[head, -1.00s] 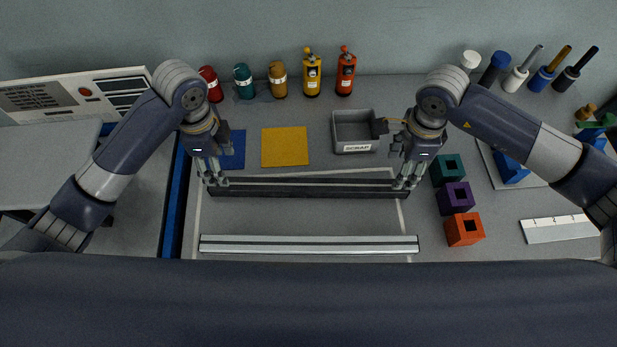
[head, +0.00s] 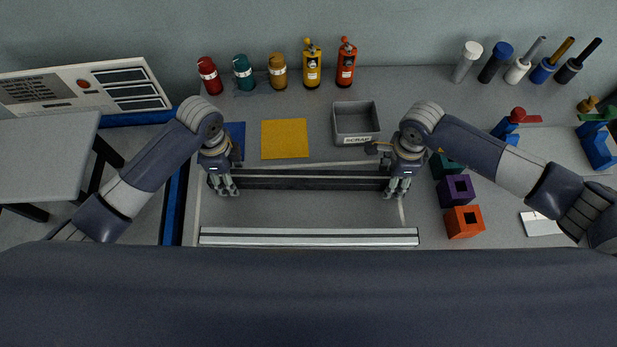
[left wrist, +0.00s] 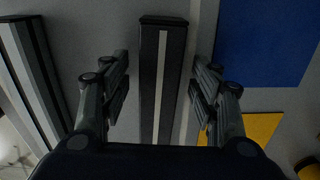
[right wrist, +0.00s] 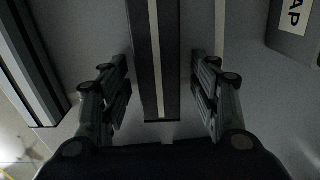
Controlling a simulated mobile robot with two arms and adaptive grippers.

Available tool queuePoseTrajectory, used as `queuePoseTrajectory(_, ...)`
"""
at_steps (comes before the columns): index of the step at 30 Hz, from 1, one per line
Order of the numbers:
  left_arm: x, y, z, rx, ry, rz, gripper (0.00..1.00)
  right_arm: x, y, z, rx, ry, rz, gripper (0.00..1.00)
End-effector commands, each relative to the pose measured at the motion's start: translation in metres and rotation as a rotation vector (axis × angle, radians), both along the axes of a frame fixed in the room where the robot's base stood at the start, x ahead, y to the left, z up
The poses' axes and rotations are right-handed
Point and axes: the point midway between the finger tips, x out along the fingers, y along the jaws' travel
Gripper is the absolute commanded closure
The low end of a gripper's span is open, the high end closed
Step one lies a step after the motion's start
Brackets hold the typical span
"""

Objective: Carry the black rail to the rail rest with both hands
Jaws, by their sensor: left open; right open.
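The black rail (head: 310,183) lies level across the bench in the head view, with a pale stripe along its top. My left gripper (head: 224,190) is over its left end and my right gripper (head: 397,191) over its right end. In the left wrist view the rail (left wrist: 163,80) runs between the open, separated fingers, with gaps on both sides. In the right wrist view the rail (right wrist: 156,60) also lies between open fingers, clear of both. I cannot identify the rail rest for certain in these views.
A silver rail (head: 310,238) lies parallel, nearer to me. A blue mat, a yellow mat (head: 285,139) and a grey scrap bin (head: 355,119) are behind the black rail. Purple (head: 456,190) and orange (head: 464,222) blocks stand at right. A grey table (head: 45,155) is at left.

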Motion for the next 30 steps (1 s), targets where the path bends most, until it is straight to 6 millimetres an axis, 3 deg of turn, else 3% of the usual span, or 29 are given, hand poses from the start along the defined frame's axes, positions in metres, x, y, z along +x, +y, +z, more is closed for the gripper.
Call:
queuePoseTrajectory(10,0.0002,-0.0002,-0.0027,0.000,-0.001,0.000,0.46,-0.0001,0.0002,-0.0029,0.000,0.000,0.000,0.46)
queuePoseTrajectory(15,0.0002,-0.0002,-0.0025,0.000,-0.001,0.000,0.84,-0.0001,0.0002,-0.0027,0.000,0.000,0.000,0.84)
queuePoseTrajectory(17,0.0002,-0.0002,-0.0025,0.000,-0.001,0.000,0.98,-0.0001,0.0002,-0.0027,0.000,0.000,0.000,0.98)
queuePoseTrajectory(18,0.0002,-0.0002,-0.0025,0.000,-0.001,0.000,1.00,-0.0001,0.0002,-0.0027,0.000,0.000,0.000,1.00)
queuePoseTrajectory(30,0.0009,-0.0003,0.0012,-0.001,-0.003,0.000,1.00,0.0004,0.0004,0.0008,0.001,-0.001,0.001,1.00)
